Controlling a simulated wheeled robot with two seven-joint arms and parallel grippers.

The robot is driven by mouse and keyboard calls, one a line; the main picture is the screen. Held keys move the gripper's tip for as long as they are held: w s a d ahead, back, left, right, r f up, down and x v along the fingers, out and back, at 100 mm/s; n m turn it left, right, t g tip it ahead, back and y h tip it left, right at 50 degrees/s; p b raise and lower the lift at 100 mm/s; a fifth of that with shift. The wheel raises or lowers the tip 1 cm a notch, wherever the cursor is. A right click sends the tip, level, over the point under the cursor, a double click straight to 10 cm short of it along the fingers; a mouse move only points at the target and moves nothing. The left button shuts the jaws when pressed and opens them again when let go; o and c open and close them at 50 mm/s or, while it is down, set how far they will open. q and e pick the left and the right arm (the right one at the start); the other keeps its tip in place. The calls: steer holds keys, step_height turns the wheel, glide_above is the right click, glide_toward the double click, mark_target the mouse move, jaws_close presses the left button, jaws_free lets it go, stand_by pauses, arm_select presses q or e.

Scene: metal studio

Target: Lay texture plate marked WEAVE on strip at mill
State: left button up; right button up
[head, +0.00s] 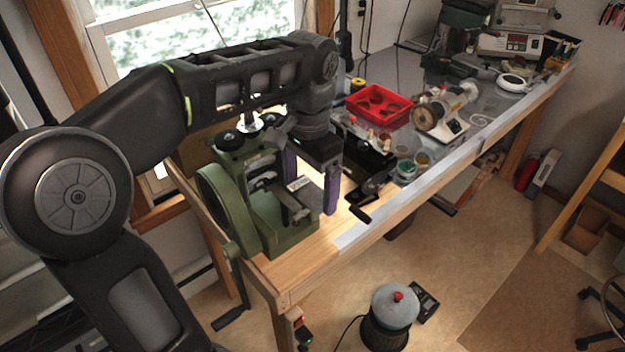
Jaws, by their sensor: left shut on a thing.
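The green rolling mill (228,205) stands at the near left end of the bench, with its crank hanging at the front left. My left gripper (310,190) points down at the mill's right side, its two purple fingers apart around a small light plate (298,184). The plate has dark marking, too small to read; part of it is hidden. The gripper is shut on this plate, just above or at the mill's bed. A grey metal piece (295,209), possibly the strip, lies on the mill's front; I cannot tell whether the plate touches it. My right gripper is not in view.
A black tool with a handle (362,212) is close to the right of the gripper. Small jars (405,170), a red tray (378,104) and a bench polisher (440,112) stand farther back. The bench's near corner (290,282) is bare wood.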

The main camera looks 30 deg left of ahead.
mark_target(301, 184)
arm_select(q)
steer(key=shift+w+a+f, duration=0.1)
steer(key=shift+w+f, duration=0.1)
steer(key=shift+w, duration=0.05)
steer(key=shift+w+a+f, duration=0.2)
steer(key=shift+a+f, duration=0.5)
steer(key=shift+w+a+f, duration=0.15)
steer(key=shift+a+f, duration=0.5)
